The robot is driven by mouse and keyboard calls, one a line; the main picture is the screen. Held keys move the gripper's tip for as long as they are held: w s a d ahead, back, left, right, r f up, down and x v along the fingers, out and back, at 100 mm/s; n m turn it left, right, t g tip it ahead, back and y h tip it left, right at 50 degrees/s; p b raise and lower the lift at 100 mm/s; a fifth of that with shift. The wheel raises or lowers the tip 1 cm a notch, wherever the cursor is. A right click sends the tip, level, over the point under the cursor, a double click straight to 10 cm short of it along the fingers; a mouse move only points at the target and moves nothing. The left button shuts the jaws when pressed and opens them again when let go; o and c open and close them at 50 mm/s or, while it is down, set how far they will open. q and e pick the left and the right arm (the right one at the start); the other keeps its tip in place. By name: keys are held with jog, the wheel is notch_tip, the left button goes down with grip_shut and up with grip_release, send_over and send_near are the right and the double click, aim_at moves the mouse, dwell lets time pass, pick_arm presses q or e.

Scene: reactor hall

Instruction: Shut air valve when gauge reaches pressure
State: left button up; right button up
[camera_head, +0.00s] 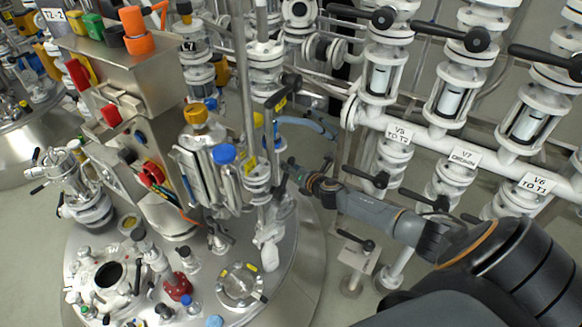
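My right arm comes in from the right, and its gripper (292,174) is at the vertical pipework above the reactor lid, beside the metal canisters with blue and orange caps. The gripper is small and dark here, so I cannot tell whether its fingers are open or shut, or whether they touch a valve. Which fitting is the air valve is not clear; a thin blue hose (312,124) runs just behind the gripper. No gauge face can be read in this view. My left gripper is not in view.
The steel reactor lid (300,285) carries several fittings and a round sight glass (240,285). A steel control box (125,75) with coloured handles stands at left. White pipes and valves labelled V5 (398,134), V7 (464,157) and V6 (534,184) crowd the right.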

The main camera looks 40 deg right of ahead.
jog(key=shift+w+a+r, duration=0.15)
jog(key=shift+w+a, duration=0.05)
jog(key=shift+a, duration=0.05)
jog(key=d+v, duration=0.1)
jog(key=v, duration=1.1)
jog(key=shift+a, duration=0.35)
dwell(6.2)
